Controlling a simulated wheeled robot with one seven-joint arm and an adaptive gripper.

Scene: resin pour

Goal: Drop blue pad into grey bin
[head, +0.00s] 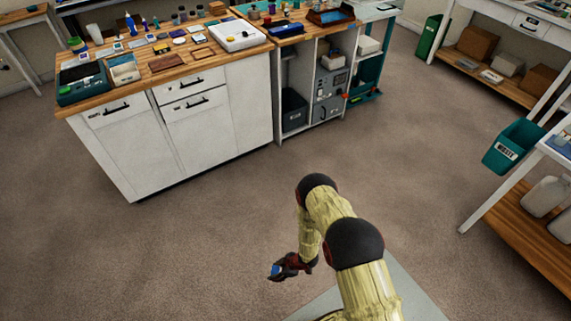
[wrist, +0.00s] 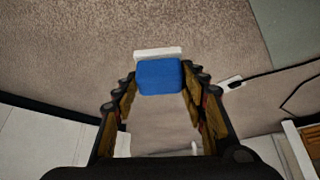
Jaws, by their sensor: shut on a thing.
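My gripper (head: 290,267) is low over the open floor, in front of my arm. It is shut on a blue pad (wrist: 160,76), held at the fingertips in the wrist view. The pad shows only as a small blue patch (head: 275,270) in the head view. A white strip (wrist: 158,52) shows along the far side of the pad; I cannot tell whether it belongs to the pad. A dark grey bin (head: 294,110) stands in the open lower bay of the bench, far from my gripper. Its inside is hard to see.
A white cabinet with a wooden top (head: 165,72) carries many small items. A teal waste bin (head: 513,145) hangs on the right-hand bench, and a green bin (head: 428,37) stands at the back. The carpet floor (head: 230,195) between is clear.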

